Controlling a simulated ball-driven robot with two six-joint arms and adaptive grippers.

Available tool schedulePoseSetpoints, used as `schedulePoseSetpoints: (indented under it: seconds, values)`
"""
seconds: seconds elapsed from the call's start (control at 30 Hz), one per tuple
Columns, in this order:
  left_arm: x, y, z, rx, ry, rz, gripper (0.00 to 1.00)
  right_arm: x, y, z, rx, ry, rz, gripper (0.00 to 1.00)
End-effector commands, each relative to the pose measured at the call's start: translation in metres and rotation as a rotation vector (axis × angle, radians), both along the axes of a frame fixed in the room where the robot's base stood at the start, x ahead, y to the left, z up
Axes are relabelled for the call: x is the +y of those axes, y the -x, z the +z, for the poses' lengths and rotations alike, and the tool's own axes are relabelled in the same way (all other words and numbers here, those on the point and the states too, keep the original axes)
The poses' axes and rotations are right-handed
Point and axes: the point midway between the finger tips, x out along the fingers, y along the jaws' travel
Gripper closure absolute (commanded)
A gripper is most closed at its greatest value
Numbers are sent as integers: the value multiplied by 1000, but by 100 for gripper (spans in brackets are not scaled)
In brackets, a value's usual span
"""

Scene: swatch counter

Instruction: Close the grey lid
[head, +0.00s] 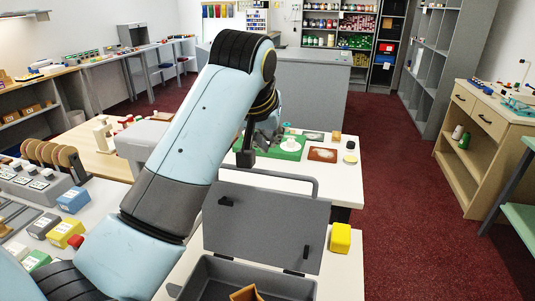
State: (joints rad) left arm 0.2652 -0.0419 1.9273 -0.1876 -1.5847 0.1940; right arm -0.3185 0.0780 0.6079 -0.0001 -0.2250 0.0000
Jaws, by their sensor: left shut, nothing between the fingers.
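The grey lid (268,229) stands open, raised from the back edge of a grey box (207,274) at the bottom of the head view. Two small black fittings show on the lid's face, and a grey bar loops up behind its top edge. A brown wooden piece (246,294) lies in the box, partly cut off by the frame. My left gripper (249,153) is shut and empty, above and beyond the lid's top edge in the picture; part of it is hidden by my arm. I cannot tell its exact distance from the lid. My right gripper is not in view.
A yellow block (340,238) stands on the white counter (343,278) just right of the lid. Blue, yellow and green boxes lie at the left. Behind are a green mat (291,151) with a white item and a brown tray (322,155). Red floor is clear at right.

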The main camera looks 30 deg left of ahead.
Motion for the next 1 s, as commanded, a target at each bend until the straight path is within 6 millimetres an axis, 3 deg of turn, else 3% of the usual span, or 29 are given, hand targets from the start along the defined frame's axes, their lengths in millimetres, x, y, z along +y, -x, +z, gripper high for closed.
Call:
schedulePoseSetpoints:
  seconds: [0.13,0.23,0.4,0.5,0.8,1.0]
  values:
    - [6,-18,-27,5,-2,0,100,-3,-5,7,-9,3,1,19]
    - [9,-29,-43,4,-1,0,100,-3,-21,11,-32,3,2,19]
    - [1,-3,-39,1,1,-1,100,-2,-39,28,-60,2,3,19]
    - [-1,5,-39,1,0,0,100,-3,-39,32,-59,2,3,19]
    - [-2,10,-41,0,0,0,100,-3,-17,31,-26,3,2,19]
    - [-2,9,-41,-3,-1,0,100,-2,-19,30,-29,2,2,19]
